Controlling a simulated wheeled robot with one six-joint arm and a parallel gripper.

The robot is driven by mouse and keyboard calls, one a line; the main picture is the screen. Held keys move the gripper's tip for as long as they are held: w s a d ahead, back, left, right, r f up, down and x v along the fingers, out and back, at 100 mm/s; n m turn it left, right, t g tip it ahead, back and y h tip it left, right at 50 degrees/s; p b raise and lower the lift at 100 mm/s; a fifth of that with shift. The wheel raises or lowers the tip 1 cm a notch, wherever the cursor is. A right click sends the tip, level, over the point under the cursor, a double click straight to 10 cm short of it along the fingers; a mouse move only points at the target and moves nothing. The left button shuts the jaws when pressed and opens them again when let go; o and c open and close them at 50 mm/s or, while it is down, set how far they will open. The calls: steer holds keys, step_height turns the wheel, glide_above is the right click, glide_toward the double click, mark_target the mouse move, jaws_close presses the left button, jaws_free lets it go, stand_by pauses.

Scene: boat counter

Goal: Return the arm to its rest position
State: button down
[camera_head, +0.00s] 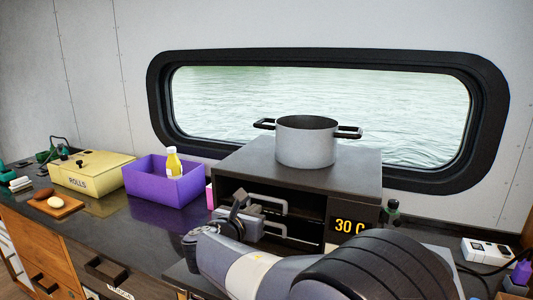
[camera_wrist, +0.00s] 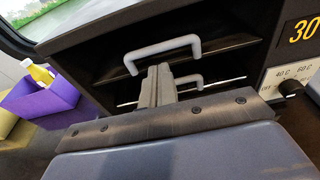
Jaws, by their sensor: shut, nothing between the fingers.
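My arm (camera_head: 330,265) reaches in from the lower right in the head view, low in front of the dark cabinet (camera_head: 350,176). My gripper (camera_head: 240,210) is in front of the cabinet's left part, by the grey handles. In the wrist view my gripper (camera_wrist: 158,85) is shut and its fingers hold nothing. Its fingertips point at the cabinet front, near a light grey handle (camera_wrist: 165,52); I cannot tell whether they touch it. A second grey handle (camera_wrist: 185,82) shows lower down behind the fingers.
A grey pot (camera_head: 306,148) stands on top of the cabinet. A purple bin (camera_head: 150,193) with a yellow bottle (camera_head: 173,163), a yellow ROLLS box (camera_head: 90,177) and a wooden board (camera_head: 68,210) stand to the left.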

steer(key=f+b+v, duration=0.1)
steer(key=b+v, duration=0.1)
steer(key=v, duration=1.3)
steer(key=f+b+v, duration=0.2)
steer(key=v, duration=1.3)
steer(key=shift+s+a+f, duration=0.15)
steer(key=shift+s+f, duration=0.15)
steer(key=shift+w, duration=0.1)
